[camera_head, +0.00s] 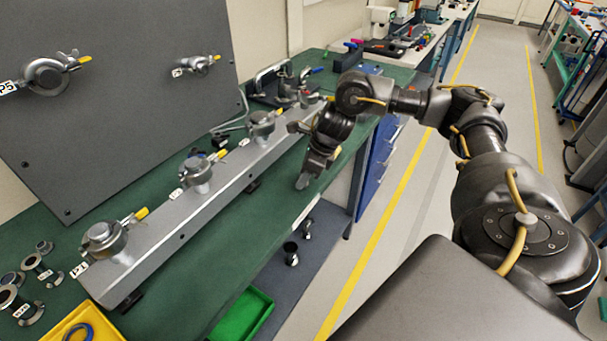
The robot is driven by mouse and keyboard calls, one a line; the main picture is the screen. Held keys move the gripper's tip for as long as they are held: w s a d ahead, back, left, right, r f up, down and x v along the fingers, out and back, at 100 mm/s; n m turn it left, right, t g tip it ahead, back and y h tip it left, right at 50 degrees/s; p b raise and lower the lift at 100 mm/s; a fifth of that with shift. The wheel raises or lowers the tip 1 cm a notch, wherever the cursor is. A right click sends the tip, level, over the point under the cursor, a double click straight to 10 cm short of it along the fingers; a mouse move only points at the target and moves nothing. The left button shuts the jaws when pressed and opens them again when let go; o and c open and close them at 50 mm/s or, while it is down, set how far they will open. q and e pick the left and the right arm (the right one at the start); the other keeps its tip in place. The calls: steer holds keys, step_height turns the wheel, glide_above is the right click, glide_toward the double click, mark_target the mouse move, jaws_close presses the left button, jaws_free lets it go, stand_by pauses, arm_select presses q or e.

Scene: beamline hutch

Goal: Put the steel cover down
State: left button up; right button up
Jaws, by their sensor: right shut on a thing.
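My right gripper (310,170) hangs fingers down over the front edge of the green bench, to the right of the long grey rail. It is shut on a small grey metal piece (302,182), which I take to be the steel cover. The piece is small and mostly hidden by the gripper, so its shape is unclear. It looks clear of the rail; I cannot tell whether it touches the bench top. My left gripper is not in view.
The grey rail (150,241) carries several clamped flanges. Loose flange parts (30,262) lie on the green bench (190,290) at left. A yellow tray (65,328) and a green tray (240,316) are in front. Bench between rail and front edge is mostly bare.

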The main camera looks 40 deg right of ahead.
steer(key=shift+f, duration=0.1)
steer(key=o, duration=1)
steer(key=shift+r, duration=0.3)
steer(key=shift+s+d+r, duration=0.1)
steer(key=shift+d+r, duration=0.05)
steer(key=shift+r, duration=0.2)
steer(key=v, duration=0.5)
steer(key=shift+s+r+b, duration=0.1)
steer(key=shift+b, duration=0.2)
steer(key=shift+p+v, duration=0.85)
steer(key=shift+v, duration=2)
